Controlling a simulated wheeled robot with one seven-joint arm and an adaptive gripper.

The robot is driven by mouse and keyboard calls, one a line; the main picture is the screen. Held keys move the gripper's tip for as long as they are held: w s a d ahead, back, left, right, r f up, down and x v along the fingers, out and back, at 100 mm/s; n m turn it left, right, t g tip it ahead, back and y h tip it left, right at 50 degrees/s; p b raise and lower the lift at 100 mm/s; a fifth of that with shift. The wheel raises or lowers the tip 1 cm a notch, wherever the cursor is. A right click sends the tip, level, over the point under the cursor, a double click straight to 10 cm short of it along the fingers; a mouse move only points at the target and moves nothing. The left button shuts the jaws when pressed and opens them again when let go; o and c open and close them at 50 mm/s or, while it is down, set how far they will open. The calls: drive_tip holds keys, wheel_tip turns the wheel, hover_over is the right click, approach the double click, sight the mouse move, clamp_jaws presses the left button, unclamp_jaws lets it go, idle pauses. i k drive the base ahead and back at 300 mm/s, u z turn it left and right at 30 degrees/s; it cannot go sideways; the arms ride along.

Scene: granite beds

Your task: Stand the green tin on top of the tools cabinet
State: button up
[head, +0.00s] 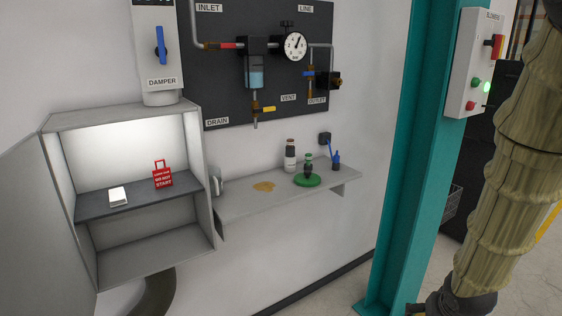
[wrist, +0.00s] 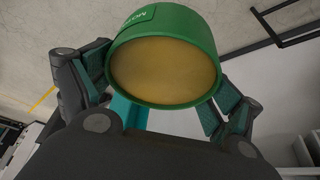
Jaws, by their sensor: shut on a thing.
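The green tin (wrist: 165,62) fills the upper middle of the wrist view. Its round tan end faces the camera, and some lettering shows on its green side. My gripper (wrist: 160,92) is shut on it, with one finger pad on each side. The tin and gripper are not seen in the head view. A grey wall cabinet (head: 122,116) with its door open stands at the left of the head view. No label naming it as the tools cabinet is readable. Its shelf holds a red DO NOT START tag (head: 163,177) and a small white block (head: 118,196).
The damper pipe (head: 160,98) rises at the cabinet's top. A wall shelf (head: 238,206) holds bottles, a green dish (head: 307,181) and a tan spill (head: 264,186). A teal column (head: 405,150) and a switch box (head: 467,62) stand right. My arm hangs at far right.

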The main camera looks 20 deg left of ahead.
sight(96, 114)
drive_tip(key=z, duration=0.7)
drive_tip(key=i, duration=1.35)
drive_tip(key=u, duration=2.6)
